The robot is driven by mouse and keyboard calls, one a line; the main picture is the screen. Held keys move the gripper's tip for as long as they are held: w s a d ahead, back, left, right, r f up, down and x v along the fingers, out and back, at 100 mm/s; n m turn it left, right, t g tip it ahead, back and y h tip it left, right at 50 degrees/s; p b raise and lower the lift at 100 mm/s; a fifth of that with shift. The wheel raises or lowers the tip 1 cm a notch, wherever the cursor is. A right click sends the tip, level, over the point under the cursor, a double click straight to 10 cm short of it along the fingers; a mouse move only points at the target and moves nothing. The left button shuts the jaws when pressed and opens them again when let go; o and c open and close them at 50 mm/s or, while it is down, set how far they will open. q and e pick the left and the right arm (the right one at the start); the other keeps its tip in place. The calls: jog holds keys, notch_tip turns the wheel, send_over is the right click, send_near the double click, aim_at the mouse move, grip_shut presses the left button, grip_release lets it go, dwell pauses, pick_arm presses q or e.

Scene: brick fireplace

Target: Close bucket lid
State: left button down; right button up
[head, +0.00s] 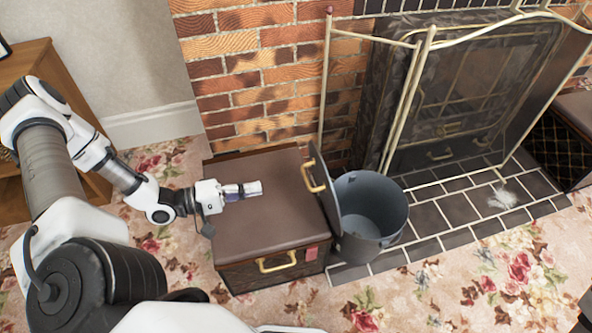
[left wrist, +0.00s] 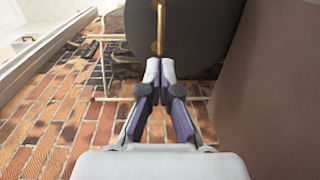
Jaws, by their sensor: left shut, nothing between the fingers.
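A dark grey bucket (head: 368,212) stands on the tiled hearth, and its inside shows from above. Its lid (head: 324,187) is open, tilted up on the bucket's left side, with a brass handle (head: 312,177) facing left. My left gripper (head: 258,188) is shut and empty above the brown chest, to the left of the lid and apart from it. In the left wrist view the shut fingertips (left wrist: 159,70) point toward the dark lid (left wrist: 185,35) and its brass handle (left wrist: 160,25). My right gripper is not in view.
A brown box-like chest (head: 262,228) with a brass handle stands left of the bucket. A brass-framed fire screen (head: 408,100) stands behind the bucket, before the brick wall (head: 262,75). Floral carpet (head: 480,285) lies clear in front. A wooden cabinet (head: 40,70) stands far left.

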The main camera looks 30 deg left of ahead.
aim_at(316, 191)
pick_arm(q)
jog(key=b+x, duration=0.7)
jog(key=x, duration=0.3)
jog(key=shift+w+d, duration=0.15)
jog(key=shift+d, duration=0.05)
